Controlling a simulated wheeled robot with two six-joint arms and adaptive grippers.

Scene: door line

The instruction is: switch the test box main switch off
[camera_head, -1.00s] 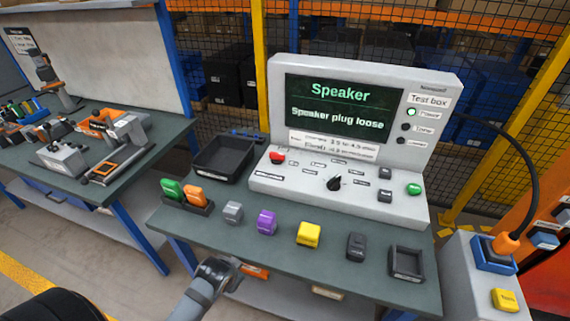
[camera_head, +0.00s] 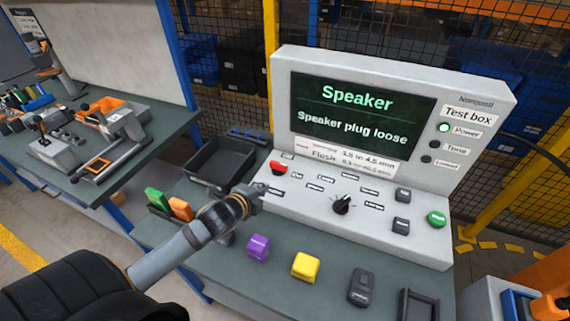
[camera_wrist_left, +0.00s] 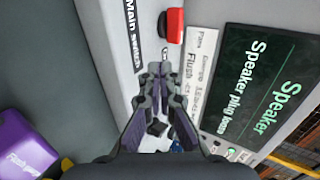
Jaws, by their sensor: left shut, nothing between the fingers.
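The test box (camera_head: 468,195) stands on the bench, its screen (camera_head: 358,115) reading "Speaker plug loose". Its Power light (camera_head: 444,127) glows green. The red main switch (camera_head: 277,168) sits at the left end of the sloped panel. In the left wrist view the red switch (camera_wrist_left: 174,25) shows at the top, beside a "Main switch" label (camera_wrist_left: 133,32). My left gripper (camera_head: 259,190) is shut and empty, over the panel's left front edge, just short of the red switch. In the wrist view its fingertips (camera_wrist_left: 160,69) point towards the switch, apart from it. My right gripper is not in view.
Purple (camera_head: 258,247), yellow (camera_head: 305,267) and dark grey (camera_head: 361,287) blocks stand in front of the box. A black tray (camera_head: 220,160) lies left of it. Green and orange pieces (camera_head: 168,205) stand beside my left arm. A black knob (camera_head: 341,205) and green button (camera_head: 436,218) are farther right.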

